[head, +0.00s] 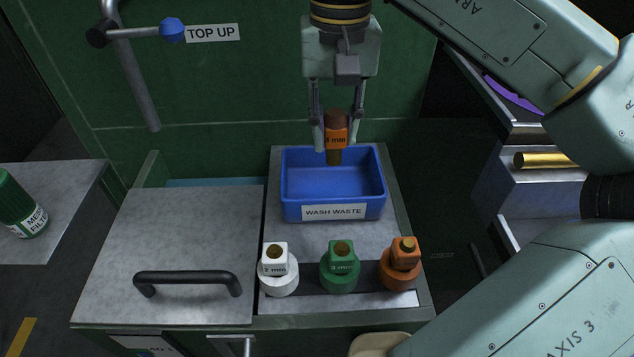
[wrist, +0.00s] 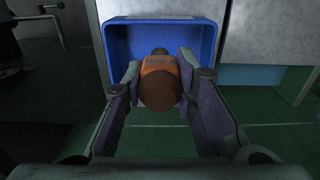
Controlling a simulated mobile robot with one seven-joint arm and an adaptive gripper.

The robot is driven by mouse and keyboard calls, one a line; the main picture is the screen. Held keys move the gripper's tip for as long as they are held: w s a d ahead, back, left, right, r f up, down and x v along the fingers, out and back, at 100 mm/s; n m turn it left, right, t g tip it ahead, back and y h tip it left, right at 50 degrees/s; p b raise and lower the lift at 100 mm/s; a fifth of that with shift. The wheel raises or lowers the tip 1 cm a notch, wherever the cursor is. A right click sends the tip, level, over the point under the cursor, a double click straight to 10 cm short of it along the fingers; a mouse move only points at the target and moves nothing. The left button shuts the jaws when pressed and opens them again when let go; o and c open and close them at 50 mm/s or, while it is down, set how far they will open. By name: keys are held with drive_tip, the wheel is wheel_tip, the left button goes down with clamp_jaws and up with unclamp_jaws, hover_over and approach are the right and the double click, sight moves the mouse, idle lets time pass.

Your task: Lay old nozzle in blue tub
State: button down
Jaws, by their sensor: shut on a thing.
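My gripper (head: 336,140) is shut on an orange nozzle (head: 336,137) with a brown end and a dark tip; part of its label reads "mm". The nozzle is upright, tip down, above the back part of the blue tub (head: 291,209), which is labelled "WASH WASTE". The tub looks empty inside. In the wrist view the nozzle (wrist: 160,85) sits between the two fingers, with the blue tub (wrist: 117,42) behind it. I cannot tell exactly how far the tip is from the tub floor.
White (head: 279,274), green (head: 341,270) and orange (head: 402,265) nozzles stand in a row in front of the tub. A grey lid with a black handle (head: 187,279) lies left. A green-capped bottle (head: 20,206) is at far left. A "TOP UP" lever (head: 150,31) is on the back wall.

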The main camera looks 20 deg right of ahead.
sight(334, 163)
wheel_tip(334, 163, down, 8)
drive_tip(key=shift+f+p, duration=0.25)
drive_tip(key=shift+p, duration=0.05)
drive_tip(key=shift+f+b, duration=0.55)
drive_tip(key=shift+f, duration=0.05)
drive_tip(key=c, duration=1.3)
unclamp_jaws()
drive_tip(key=shift+r, duration=0.1)
drive_tip(key=shift+r+p, duration=0.3)
drive_tip(key=shift+p, duration=0.1)
wheel_tip(334, 163, up, 12)
drive_tip(key=shift+r, duration=0.25)
